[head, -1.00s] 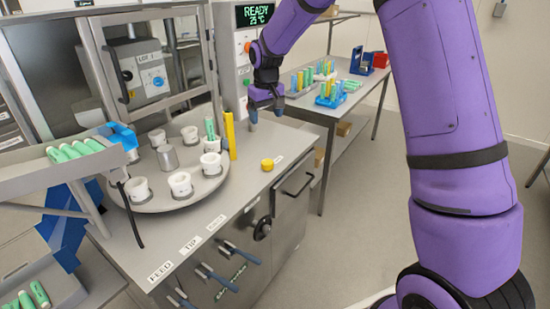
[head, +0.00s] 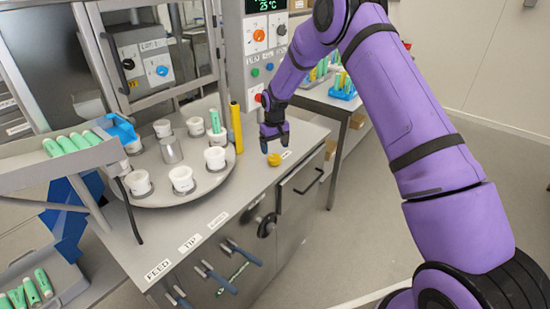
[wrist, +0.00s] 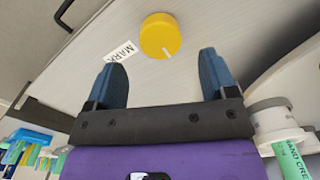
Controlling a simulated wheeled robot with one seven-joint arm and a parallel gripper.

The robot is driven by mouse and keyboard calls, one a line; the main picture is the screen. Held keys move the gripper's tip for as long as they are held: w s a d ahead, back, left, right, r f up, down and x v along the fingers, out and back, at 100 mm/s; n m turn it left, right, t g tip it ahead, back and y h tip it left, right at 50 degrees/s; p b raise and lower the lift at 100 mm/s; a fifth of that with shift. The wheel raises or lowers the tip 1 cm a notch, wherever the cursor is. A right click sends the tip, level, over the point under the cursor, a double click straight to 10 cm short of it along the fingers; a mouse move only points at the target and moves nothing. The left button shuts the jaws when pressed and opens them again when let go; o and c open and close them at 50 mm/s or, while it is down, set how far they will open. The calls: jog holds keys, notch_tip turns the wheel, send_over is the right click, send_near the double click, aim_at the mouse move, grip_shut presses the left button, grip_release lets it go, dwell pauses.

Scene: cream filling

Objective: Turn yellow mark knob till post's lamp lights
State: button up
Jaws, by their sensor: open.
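The yellow mark knob (head: 274,159) sits on the bench top near its right edge. It also shows in the wrist view (wrist: 160,36), round, with a pale pointer line toward its lower right and the MARK label (wrist: 121,52) at its left. My gripper (head: 274,141) is above the knob in the head view. Its blue fingers (wrist: 164,78) are spread, with nothing between them, and the knob lies beyond the fingertips. The yellow post (head: 236,127) stands upright left of the knob, beside the turntable. I cannot make out a lit lamp on it.
The turntable (head: 150,197) carries several white cups and a metal cup (head: 171,151). A sloped tray (head: 40,168) of green tubes is at the left. A control panel (head: 257,60) stands behind my gripper. The bench top in front of the knob is clear.

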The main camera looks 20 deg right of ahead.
aim_at(274, 157)
notch_tip(274, 157, down, 6)
jog(key=shift+r, duration=0.15)
dwell(0.3)
jog(key=c, duration=0.9)
